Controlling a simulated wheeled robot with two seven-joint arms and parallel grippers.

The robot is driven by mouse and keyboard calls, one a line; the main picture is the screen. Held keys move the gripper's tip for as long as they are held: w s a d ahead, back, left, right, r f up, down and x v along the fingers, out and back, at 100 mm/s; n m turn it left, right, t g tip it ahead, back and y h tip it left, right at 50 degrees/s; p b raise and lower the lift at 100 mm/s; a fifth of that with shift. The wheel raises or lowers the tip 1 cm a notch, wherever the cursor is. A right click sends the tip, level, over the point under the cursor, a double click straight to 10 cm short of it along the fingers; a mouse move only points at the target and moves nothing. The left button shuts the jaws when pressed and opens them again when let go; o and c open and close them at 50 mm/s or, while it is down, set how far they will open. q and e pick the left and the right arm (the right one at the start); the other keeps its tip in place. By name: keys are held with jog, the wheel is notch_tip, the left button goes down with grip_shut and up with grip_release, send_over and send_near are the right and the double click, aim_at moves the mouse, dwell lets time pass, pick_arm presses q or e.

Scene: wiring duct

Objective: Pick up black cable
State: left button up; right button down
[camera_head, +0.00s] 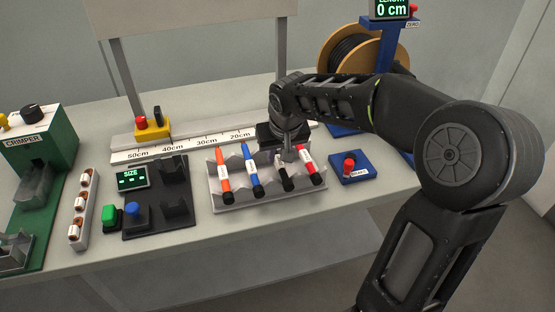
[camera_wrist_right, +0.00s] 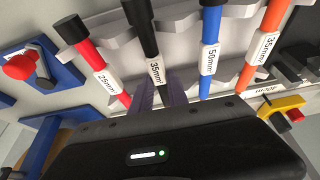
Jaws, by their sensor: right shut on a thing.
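The black cable (camera_head: 285,178), with a white "35mm²" label, lies in the light grey rack (camera_head: 235,198) between a blue cable (camera_head: 250,168) and a red cable (camera_head: 309,167). It also shows in the right wrist view (camera_wrist_right: 142,30). My right gripper (camera_head: 288,153) points down over the rack and is shut on the black cable near its label; the wrist view shows its fingers (camera_wrist_right: 170,92) there. The gripped stretch is partly hidden by the fingers and wrist. I cannot tell whether the cable is raised. My left gripper is not in view.
An orange cable (camera_head: 223,171) sits at the rack's left. A blue base with a red button (camera_head: 349,165) stands right of the rack. The black size station (camera_head: 160,215) is to its left. A ruler rail (camera_head: 185,146) and cable spool (camera_head: 350,50) are behind.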

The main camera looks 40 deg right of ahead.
aim_at(278, 157)
jog(key=shift+r, duration=0.15)
dwell(0.3)
notch_tip(278, 157, up, 10)
dwell(0.3)
dwell(0.6)
